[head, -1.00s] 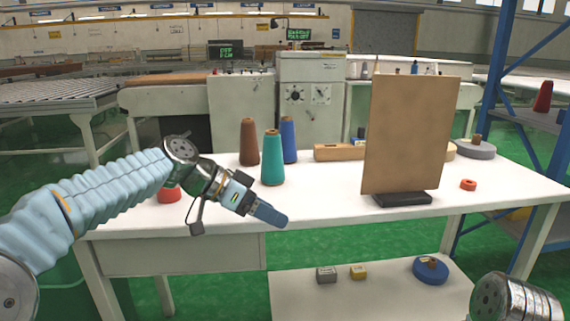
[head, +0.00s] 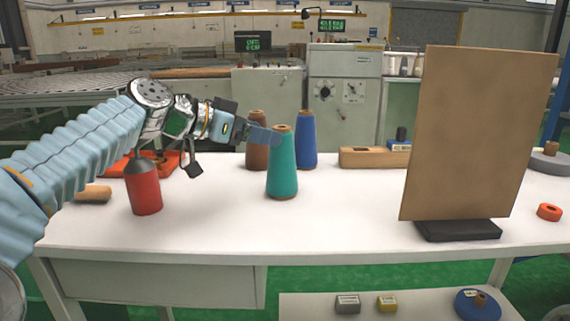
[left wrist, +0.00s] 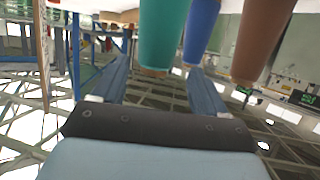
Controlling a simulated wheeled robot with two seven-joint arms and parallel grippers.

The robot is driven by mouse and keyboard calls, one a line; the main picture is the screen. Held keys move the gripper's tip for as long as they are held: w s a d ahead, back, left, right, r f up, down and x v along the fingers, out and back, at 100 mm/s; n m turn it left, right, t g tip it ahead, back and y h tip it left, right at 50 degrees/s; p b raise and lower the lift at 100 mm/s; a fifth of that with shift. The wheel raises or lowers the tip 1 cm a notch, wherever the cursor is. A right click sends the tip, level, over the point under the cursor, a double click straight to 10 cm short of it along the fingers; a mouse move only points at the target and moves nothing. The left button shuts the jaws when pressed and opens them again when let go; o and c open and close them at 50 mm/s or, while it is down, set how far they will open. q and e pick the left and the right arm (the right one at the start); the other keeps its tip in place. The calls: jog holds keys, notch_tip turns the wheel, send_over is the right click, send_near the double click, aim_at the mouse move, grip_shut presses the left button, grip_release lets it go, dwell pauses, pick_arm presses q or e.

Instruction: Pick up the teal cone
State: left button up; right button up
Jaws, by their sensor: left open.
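The teal cone (head: 282,165) stands upright on the white table (head: 330,225), left of the brown panel. My left gripper (head: 268,138) is at the upper left of the cone, with a finger overlapping its top part in the head view. In the left wrist view the picture is upside down; the teal cone (left wrist: 163,35) shows between the two open fingers, around or just beyond their tips. I cannot tell whether a finger touches it. My right gripper is not in view.
A brown cone (head: 257,150) and a blue cone (head: 306,140) stand close behind the teal one. A red container (head: 144,190) stands under my left arm. A tall brown panel (head: 478,130) on a black base stands to the right. The table front is clear.

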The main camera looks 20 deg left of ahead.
aim_at(289, 137)
pick_arm(q)
jog(key=x, duration=0.3)
jog(key=p+x, duration=0.1)
jog(key=x, duration=0.3)
jog(key=shift+d+r, duration=0.15)
jog(key=shift+d, duration=0.25)
grip_shut()
